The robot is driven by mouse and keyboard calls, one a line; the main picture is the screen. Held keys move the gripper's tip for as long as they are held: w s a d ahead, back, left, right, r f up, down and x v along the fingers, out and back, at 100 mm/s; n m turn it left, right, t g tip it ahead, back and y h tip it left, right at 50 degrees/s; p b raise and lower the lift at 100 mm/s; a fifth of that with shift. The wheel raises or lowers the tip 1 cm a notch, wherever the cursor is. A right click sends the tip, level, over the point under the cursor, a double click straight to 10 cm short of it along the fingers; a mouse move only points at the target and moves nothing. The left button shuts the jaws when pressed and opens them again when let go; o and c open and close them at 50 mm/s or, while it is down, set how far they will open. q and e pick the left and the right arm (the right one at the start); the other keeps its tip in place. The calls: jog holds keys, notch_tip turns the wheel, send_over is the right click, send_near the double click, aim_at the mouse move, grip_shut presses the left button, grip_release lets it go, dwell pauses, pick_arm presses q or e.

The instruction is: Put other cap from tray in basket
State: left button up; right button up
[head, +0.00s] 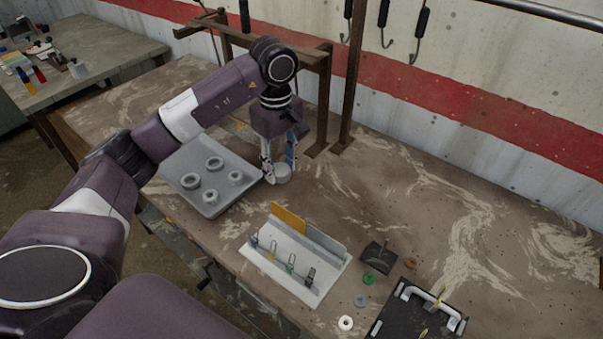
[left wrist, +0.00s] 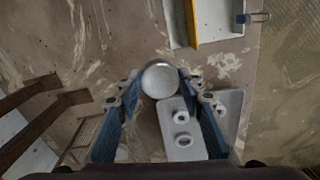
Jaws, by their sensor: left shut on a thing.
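My left gripper (head: 280,168) is shut on a round grey cap (head: 282,174), just off the right edge of the tray. In the left wrist view the cap (left wrist: 160,79) sits between the blue-padded fingertips, its round face showing. I cannot tell whether it touches the table. The grey tray (head: 213,154) lies to the left and holds several grey ring-like parts (head: 214,163); part of it also shows in the left wrist view (left wrist: 233,108). I cannot make out a basket. My right gripper is not in view.
A white holder with hooks and a yellow panel (head: 288,219) stands in front of the gripper. A black fixture (head: 398,317) and small rings (head: 345,322) are at the front right. A brown metal frame (head: 322,105) rises behind. The table's right side is clear.

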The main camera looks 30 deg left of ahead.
aim_at(302, 186)
pick_arm(q)
notch_tip(302, 186, down, 9)
jog(key=shift+s+d+r+p, duration=0.1)
jog(key=shift+d+p, duration=0.05)
jog(key=shift+p, duration=0.85)
jog(key=w, duration=0.2)
jog(key=w+p, duration=0.1)
jog(key=shift+w+d, duration=0.25)
jog(key=shift+w, duration=0.7)
jog(key=shift+w+d, duration=0.15)
jog(key=shift+w, duration=0.25)
jog(key=w+p, duration=0.1)
jog(key=w, duration=0.1)
jog(key=shift+w+d, duration=0.15)
jog(key=shift+w, duration=0.15)
jog(key=shift+f+p, duration=0.45)
jog(key=shift+p, duration=0.05)
jog(key=shift+f, duration=0.25)
jog(key=shift+s, duration=0.1)
